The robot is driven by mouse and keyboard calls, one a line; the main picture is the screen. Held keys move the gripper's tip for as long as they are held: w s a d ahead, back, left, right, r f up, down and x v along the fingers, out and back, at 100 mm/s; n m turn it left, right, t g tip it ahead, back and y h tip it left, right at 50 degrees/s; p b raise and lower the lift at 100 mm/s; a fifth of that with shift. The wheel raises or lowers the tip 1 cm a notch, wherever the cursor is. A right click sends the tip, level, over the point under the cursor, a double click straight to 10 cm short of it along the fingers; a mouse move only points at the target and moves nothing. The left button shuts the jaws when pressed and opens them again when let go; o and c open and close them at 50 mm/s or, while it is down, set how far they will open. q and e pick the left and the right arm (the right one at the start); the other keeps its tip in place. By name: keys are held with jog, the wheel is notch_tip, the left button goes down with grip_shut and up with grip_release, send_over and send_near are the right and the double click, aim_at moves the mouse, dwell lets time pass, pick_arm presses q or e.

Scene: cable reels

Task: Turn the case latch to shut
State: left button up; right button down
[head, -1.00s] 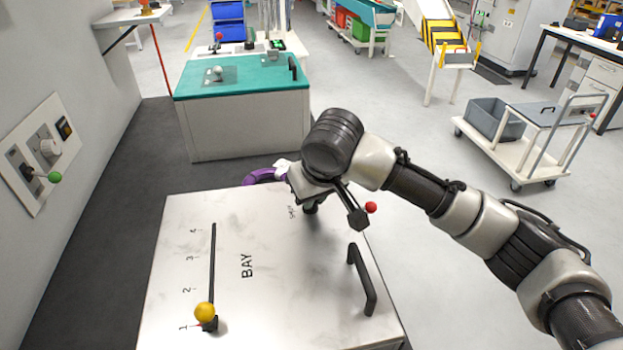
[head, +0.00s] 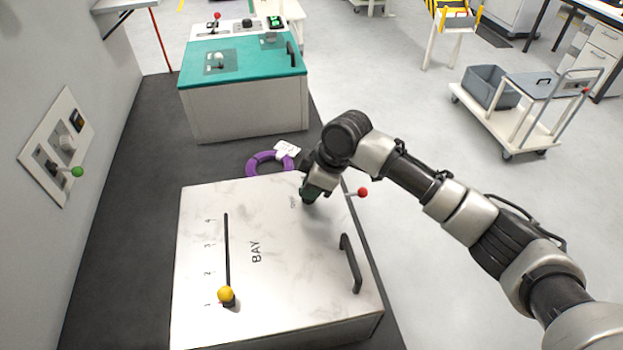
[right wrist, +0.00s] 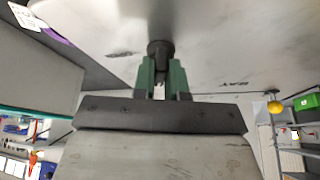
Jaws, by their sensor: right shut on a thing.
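The white case (head: 275,270) marked BAY stands in front of me. Its latch shows in the right wrist view as a small dark knob (right wrist: 160,48) on the pale top. My right gripper (head: 308,194) is at the far right part of the case top. Its green fingers (right wrist: 163,80) are shut on the dark latch from both sides. In the head view the hand mostly hides the latch. Small lettering (head: 293,202) lies just left of it, too small to read. My left gripper is not in view.
A slider with a yellow ball (head: 225,294) stands near mark 1 of its slot. A black handle (head: 351,264) and a red ball lever (head: 362,192) are at the right side. A purple ring (head: 265,164) lies behind the case. A wall panel (head: 58,145) is at left.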

jog(key=shift+f+n+g, duration=0.2)
jog(key=shift+n+g, duration=0.25)
jog(key=shift+n, duration=0.55)
jog(key=shift+f+n+g, duration=0.15)
jog(key=shift+n+g, duration=0.3)
jog(key=shift+n, duration=0.55)
jog(key=shift+s, duration=0.1)
jog(key=c, duration=1.2)
grip_release()
jog(key=shift+s+d+r, duration=0.1)
jog(key=shift+o, duration=0.2)
jog(key=shift+w+a, duration=0.2)
jog(key=shift+w, duration=0.15)
jog(key=s+b+v, duration=0.1)
jog(key=b+v, duration=0.1)
jog(key=v, duration=0.8)
jog(key=shift+w+r, duration=0.35)
jog(key=shift+w, duration=0.2)
jog(key=shift+d, duration=0.1)
